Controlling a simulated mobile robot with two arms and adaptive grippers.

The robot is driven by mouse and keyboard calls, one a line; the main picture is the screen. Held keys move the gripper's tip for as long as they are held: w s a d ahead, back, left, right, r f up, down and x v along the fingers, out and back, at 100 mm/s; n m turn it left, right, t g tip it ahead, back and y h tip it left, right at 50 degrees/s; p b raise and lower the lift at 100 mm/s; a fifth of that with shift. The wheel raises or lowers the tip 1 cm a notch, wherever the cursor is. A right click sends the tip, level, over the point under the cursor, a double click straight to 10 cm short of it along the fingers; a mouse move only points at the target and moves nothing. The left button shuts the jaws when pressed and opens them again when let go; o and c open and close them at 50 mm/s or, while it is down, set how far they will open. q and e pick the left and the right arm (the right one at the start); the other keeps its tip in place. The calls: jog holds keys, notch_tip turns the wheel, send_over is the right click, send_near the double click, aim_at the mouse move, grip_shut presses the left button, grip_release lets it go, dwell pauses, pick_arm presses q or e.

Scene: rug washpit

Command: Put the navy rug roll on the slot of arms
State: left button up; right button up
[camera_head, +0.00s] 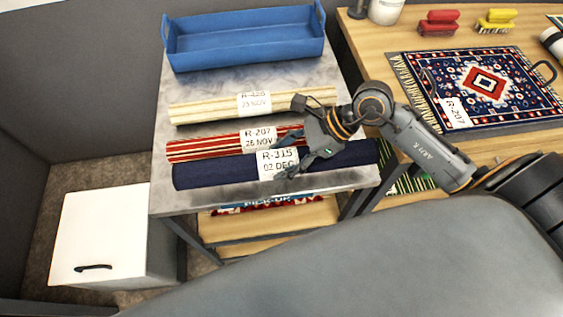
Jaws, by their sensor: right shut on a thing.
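The navy rug roll (215,174) lies along the front of a grey metal table, with a white tag (277,162) reading R-315, 02 DEC. My right gripper (288,168) comes in from the right and is shut on the roll near its tag. The gripper and wrist hide part of the roll; its right end shows beyond them. The roll appears to rest at the table top; any small gap under it cannot be told. I cannot make out a slot of arms here. My left gripper is not in view.
A red striped roll (200,149) lies right behind the navy one, and a cream roll (205,109) farther back. A blue tray (245,45) stands at the back. A white cabinet (100,235) is at lower left. A wooden table (440,60) at right holds a patterned rug (515,95) and brushes.

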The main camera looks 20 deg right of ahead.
aim_at(281, 163)
jog(key=f, duration=0.1)
jog(key=w+f+p, duration=0.1)
jog(key=f, duration=0.1)
jog(key=shift+f, duration=0.5)
jog(key=shift+f, duration=0.15)
jog(key=o, duration=1.6)
jog(key=shift+s, duration=0.1)
